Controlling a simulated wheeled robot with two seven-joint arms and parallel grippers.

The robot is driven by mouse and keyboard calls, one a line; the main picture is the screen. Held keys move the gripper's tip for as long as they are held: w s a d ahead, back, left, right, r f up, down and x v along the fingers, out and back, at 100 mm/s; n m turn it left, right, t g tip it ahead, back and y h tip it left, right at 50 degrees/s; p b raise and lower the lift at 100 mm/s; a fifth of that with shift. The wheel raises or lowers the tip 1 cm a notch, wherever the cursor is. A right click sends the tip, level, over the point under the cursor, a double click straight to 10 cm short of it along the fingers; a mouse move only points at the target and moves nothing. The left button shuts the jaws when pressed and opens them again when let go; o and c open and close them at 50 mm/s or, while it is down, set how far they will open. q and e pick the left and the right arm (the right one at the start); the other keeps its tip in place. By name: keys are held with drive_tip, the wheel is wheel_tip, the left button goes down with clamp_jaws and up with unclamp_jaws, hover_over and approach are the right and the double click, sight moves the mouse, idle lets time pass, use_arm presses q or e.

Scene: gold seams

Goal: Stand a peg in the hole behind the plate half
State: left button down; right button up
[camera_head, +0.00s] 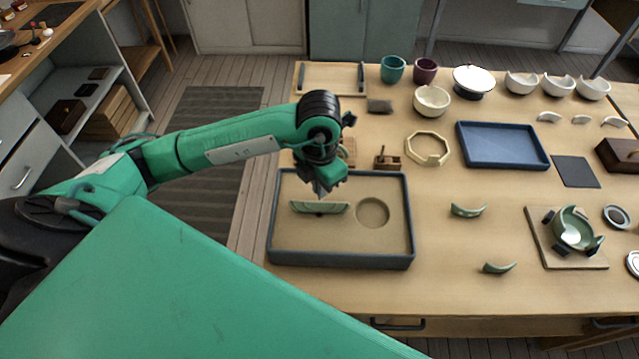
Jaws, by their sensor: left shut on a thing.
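A green plate half (334,208) stands on edge in the sand of a grey-rimmed tray (342,261), left of a round hollow (373,212). My left gripper (320,192) points down just behind and above the plate half. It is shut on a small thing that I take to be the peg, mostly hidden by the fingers. The hole behind the plate half cannot be made out under the gripper. My right gripper is not in view.
A small wooden block (387,160) stands behind the tray. An octagonal wooden ring (428,147) and a blue tray (502,164) are to the right. Green shards (467,211) and a clamped green bowl (573,228) lie farther right. Cups and bowls line the back.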

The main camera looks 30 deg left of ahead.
use_arm(q)
drive_tip(key=shift+b, duration=0.3)
idle(0.5)
drive_tip(key=shift+f, duration=0.2)
drive_tip(key=shift+f+b, duration=0.5)
drive_tip(key=shift+b, duration=0.15)
drive_tip(key=shift+r, duration=0.1)
idle(0.4)
drive_tip(key=c, duration=1.1)
unclamp_jaws()
drive_tip(key=shift+o, duration=0.2)
